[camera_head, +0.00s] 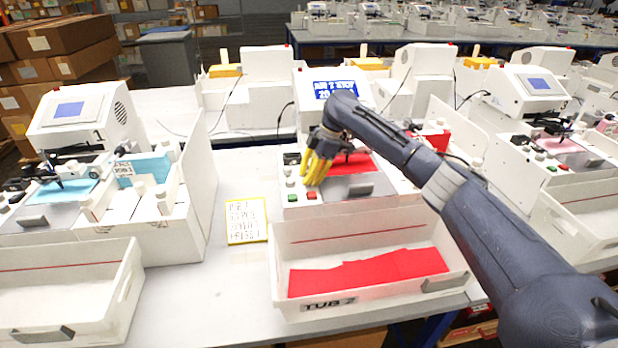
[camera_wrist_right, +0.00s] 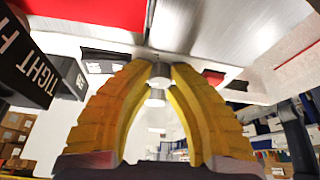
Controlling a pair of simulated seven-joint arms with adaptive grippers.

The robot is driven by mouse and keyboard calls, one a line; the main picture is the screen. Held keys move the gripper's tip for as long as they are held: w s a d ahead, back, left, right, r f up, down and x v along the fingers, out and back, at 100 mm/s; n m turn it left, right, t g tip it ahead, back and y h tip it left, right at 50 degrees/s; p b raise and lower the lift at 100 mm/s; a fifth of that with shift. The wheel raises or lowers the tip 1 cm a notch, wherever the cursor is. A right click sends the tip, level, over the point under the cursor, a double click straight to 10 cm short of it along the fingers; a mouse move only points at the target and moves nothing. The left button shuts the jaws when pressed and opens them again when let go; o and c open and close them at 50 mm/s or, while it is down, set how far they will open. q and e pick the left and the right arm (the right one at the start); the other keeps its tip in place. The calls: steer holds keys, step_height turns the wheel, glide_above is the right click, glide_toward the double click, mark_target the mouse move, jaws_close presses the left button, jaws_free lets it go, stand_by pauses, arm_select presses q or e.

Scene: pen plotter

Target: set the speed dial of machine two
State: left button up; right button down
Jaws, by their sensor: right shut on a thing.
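Machine two (camera_head: 375,189) stands in the middle of the head view, with a blue display (camera_head: 336,89), a red sheet (camera_head: 352,163) on its bed and a front control panel (camera_head: 330,208). My right gripper (camera_head: 312,182) reaches down to the left part of this panel. In the wrist view its yellow fingers (camera_wrist_right: 158,72) are closed around a small pale knob (camera_wrist_right: 157,92), which appears to be the speed dial. The fingers hide the dial in the head view, and its setting cannot be read. My left gripper is out of view.
A green button (camera_head: 292,197) and a red button (camera_head: 310,196) sit close to the fingers. Tub 2 (camera_head: 283,242) with red sheets is in front. A yellow-edged note (camera_head: 246,221) lies left. Another plotter (camera_head: 80,112) stands farther left.

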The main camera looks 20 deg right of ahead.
steer(key=c, duration=1.5)
jaws_free()
steer(key=shift+a, duration=0.15)
steer(key=shift+o, duration=0.2)
steer(key=shift+m, duration=0.3)
